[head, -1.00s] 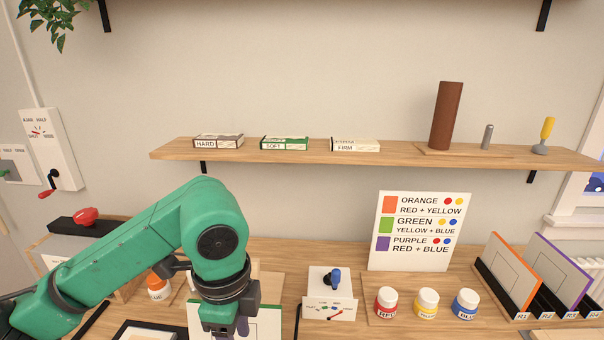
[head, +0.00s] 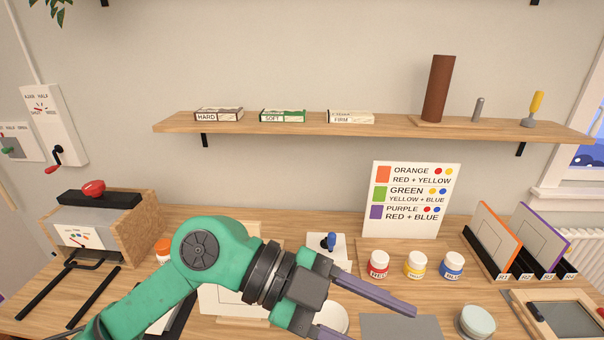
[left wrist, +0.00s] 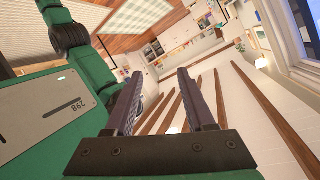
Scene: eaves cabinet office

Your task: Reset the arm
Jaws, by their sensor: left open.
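My left arm comes in from the left in the head view, and its left gripper (head: 378,312) extends to the right above the front of the worktop (head: 250,222). The two purple fingers are spread apart with nothing between them. In the left wrist view the fingers of the left gripper (left wrist: 160,108) are also apart and empty, with the room and ceiling behind them. The arm hides part of a white panel (head: 222,300) and a pale round dish (head: 333,318). My right gripper is not in view.
Red (head: 377,265), yellow (head: 416,265) and blue (head: 452,265) paint jars stand behind the gripper. A grey mat (head: 400,327) and a pale round jar (head: 475,322) lie near it. A colour chart (head: 412,198) stands at the back. A shelf (head: 300,128) runs above.

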